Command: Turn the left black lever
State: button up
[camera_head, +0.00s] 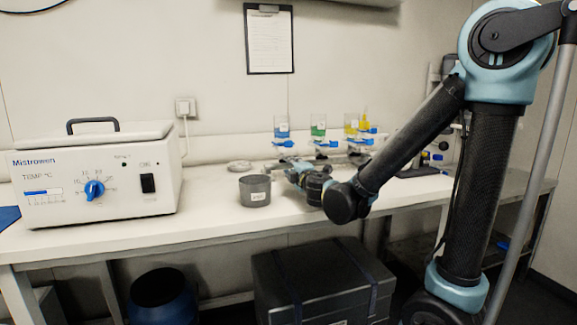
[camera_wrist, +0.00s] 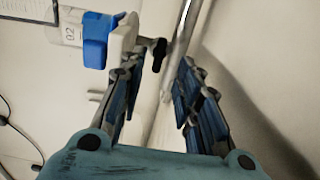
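In the wrist view, a small black lever (camera_wrist: 158,53) sticks out beside a white fitting (camera_wrist: 122,40) with a blue block (camera_wrist: 96,40) on it. The lever is just beyond my fingertips, in the gap between them; I cannot tell whether either finger touches it. My gripper (camera_wrist: 160,76) is open, with a finger on each side and nothing held. In the head view, my gripper (camera_head: 290,172) is low over the bench, below the blue-liquid vessel (camera_head: 281,129). The individual levers are too small to make out there.
Vessels with green (camera_head: 318,129) and yellow (camera_head: 351,124) liquid stand to the right. A grey pot (camera_head: 255,191) is left of my gripper. A white temperature box (camera_head: 95,172) stands at the left of the bench (camera_head: 215,222). A metal rod (camera_wrist: 178,42) runs close behind the lever.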

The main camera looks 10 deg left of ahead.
jog(key=shift+x, duration=2.7)
jog(key=shift+c, duration=0.6)
jog(key=shift+d, duration=0.1)
grip_shut()
